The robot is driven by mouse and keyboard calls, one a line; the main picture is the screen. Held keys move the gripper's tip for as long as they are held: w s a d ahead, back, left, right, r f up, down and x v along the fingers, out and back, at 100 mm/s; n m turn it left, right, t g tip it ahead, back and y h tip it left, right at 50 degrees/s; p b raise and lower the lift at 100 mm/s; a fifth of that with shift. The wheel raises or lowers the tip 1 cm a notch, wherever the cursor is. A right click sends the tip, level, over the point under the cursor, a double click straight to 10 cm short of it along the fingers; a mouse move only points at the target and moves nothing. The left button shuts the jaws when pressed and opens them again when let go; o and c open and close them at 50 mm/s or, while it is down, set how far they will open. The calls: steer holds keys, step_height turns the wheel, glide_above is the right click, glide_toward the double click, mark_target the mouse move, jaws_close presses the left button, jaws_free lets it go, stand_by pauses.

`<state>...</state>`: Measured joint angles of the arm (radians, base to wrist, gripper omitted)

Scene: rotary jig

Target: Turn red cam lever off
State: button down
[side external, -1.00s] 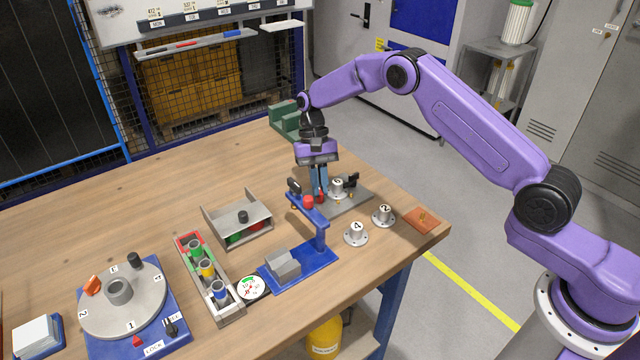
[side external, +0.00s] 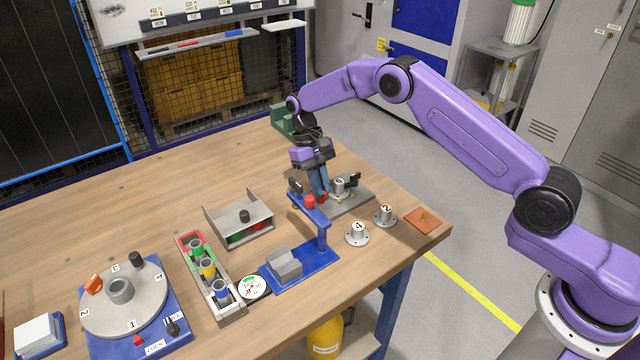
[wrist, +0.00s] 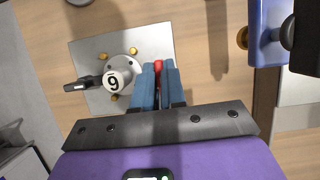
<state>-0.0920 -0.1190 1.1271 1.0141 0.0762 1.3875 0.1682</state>
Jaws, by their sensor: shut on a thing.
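The red cam lever (wrist: 158,66) shows as a small red piece between my fingertips in the wrist view; the fingers hide most of it. In the side view it is a small red spot (side external: 322,196) at the tips of my blue fingers. My gripper (wrist: 159,70) is shut on it. The lever is at the edge of a grey metal plate (wrist: 88,48), beside a round flanged part (wrist: 120,74) numbered 9. A black clamp (wrist: 80,85) is on the other side of that part. In the side view my gripper (side external: 321,194) leans, its fingers slanting down to the right.
A blue stand (side external: 322,235) with a red knob is close in front of my gripper. Flanged parts numbered 4 (side external: 357,235) and 2 (side external: 385,216) stand to the right, near an orange pad (side external: 423,220). A rotary jig (side external: 150,300) is at front left.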

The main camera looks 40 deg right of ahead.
steer(key=c, duration=1.2)
jaws_free()
steer(key=shift+r, duration=0.1)
steer(key=v, duration=0.7)
steer(key=shift+r, duration=0.2)
steer(key=shift+w, duration=0.1)
